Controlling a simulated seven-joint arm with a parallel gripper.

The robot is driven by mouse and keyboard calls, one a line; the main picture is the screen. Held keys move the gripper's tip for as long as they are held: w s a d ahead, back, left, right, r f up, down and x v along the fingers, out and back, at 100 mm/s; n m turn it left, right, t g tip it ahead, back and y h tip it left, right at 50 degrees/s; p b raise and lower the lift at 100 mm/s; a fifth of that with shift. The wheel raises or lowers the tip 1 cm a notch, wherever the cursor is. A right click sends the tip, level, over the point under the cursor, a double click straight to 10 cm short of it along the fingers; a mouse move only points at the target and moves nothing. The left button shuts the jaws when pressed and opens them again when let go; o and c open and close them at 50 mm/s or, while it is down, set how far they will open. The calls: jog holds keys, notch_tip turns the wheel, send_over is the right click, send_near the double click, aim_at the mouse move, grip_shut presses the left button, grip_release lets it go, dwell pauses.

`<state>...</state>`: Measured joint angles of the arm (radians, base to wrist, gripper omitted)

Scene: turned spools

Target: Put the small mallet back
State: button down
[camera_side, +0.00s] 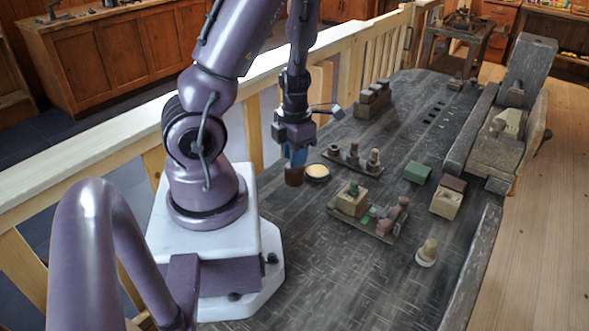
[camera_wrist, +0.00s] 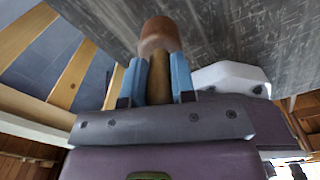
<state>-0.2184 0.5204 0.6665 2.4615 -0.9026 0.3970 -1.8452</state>
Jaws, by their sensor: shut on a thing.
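The small mallet has a reddish-brown cylindrical head (camera_wrist: 160,38) and a tan-brown handle (camera_wrist: 158,80). My gripper (camera_side: 296,152) is shut on the handle, with its blue fingers on either side; they also show in the wrist view. In the side view the mallet head (camera_side: 294,177) hangs below the fingers, near the left edge of the dark bench, just left of a round dish with pale contents (camera_side: 317,171). I cannot tell whether the head touches the bench. Most of the handle is hidden by the fingers in the side view.
A small tray with upright turned pieces (camera_side: 353,160) stands right of the dish. A wooden rack (camera_side: 373,98) stands behind. The front bench is clear.

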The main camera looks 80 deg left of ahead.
jog(key=shift+f, duration=1.9)
jog(key=c, duration=0.9)
grip_release()
jog(key=shift+f, duration=0.15)
jog(key=shift+c, duration=0.2)
